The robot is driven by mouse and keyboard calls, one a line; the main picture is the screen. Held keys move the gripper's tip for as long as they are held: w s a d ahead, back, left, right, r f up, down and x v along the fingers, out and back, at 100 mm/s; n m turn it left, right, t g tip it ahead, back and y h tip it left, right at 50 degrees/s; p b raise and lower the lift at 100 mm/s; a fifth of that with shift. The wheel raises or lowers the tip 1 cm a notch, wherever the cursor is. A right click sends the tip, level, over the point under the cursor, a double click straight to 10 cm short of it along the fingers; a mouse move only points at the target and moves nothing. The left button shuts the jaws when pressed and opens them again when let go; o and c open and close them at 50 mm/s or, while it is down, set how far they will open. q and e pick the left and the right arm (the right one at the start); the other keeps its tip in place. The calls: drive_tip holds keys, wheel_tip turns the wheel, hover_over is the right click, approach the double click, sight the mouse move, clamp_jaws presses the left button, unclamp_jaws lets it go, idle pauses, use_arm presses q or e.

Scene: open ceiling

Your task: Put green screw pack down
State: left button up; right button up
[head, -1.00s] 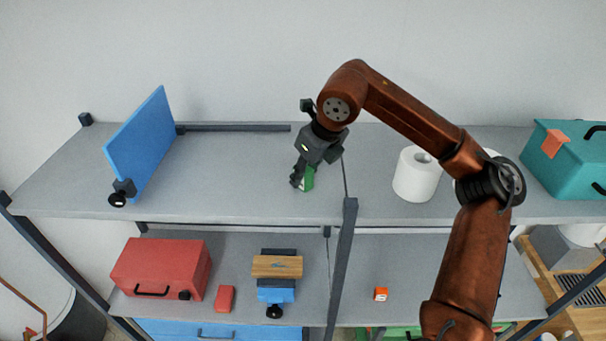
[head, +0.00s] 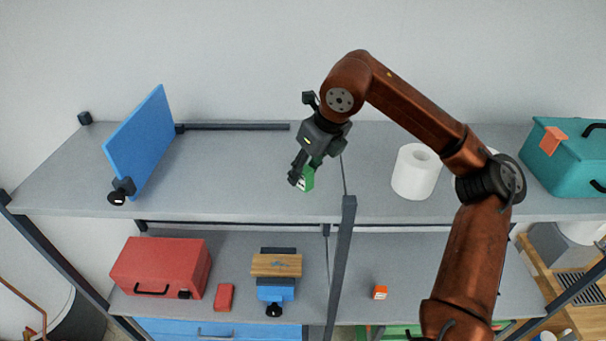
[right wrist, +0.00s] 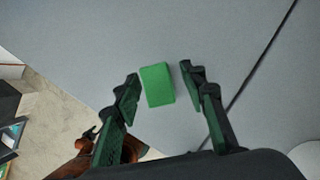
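The green screw pack (head: 308,180) stands on the grey upper shelf, near the middle. In the right wrist view the pack (right wrist: 157,85) lies between my fingertips, with a narrow gap showing on each side. My right gripper (head: 300,176) points down at the pack from above and partly covers it in the head view. In the right wrist view its two fingers (right wrist: 160,80) are spread apart. My left gripper is not in view.
On the upper shelf (head: 230,170), a blue panel (head: 143,140) stands left, with white rolls (head: 414,172) and a teal toolbox (head: 565,165) right. A dark post (head: 341,260) rises in front. The lower shelf holds a red case (head: 160,268) and small items. Shelf space left of the pack is free.

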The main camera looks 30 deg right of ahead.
drive_tip(key=a+v, duration=0.1)
drive_tip(key=v, duration=0.9)
drive_tip(key=shift+s+d+r+b, duration=0.15)
drive_tip(key=shift+s+d+b, duration=0.1)
drive_tip(key=shift+d+b, duration=0.2)
